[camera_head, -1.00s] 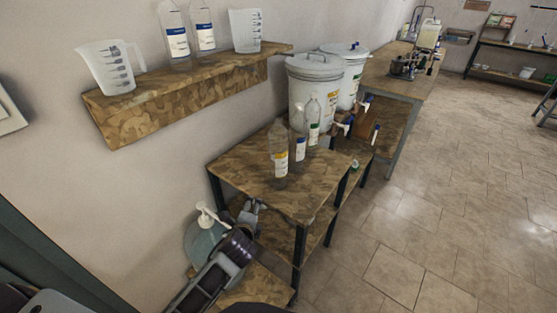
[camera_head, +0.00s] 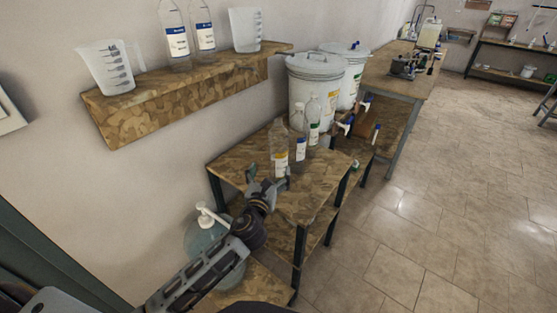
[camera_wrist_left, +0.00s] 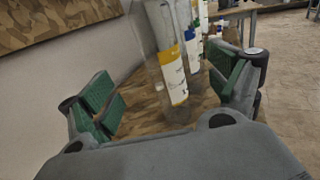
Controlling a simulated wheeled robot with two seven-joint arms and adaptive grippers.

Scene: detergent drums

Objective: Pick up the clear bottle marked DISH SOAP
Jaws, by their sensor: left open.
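Three clear bottles stand upright on the small wooden table: one with a yellow-and-white label (camera_head: 279,150), one with a blue-and-white label (camera_head: 299,135), and one with a green-and-white label (camera_head: 314,115). The print is too small to tell which reads DISH SOAP. My left gripper (camera_head: 268,183) is open at the table's near-left side, just in front of the yellow-labelled bottle. In the left wrist view that bottle (camera_wrist_left: 172,75) stands beyond and between the spread fingers, with nothing held. The other bottles are partly hidden behind it. My right gripper is not in view.
White lidded drums (camera_head: 314,85) with taps stand behind the bottles. A wall shelf (camera_head: 150,110) holds jugs and two more bottles. A pump bottle (camera_head: 207,225) stands low beside my left arm. The floor at right (camera_head: 440,230) is clear.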

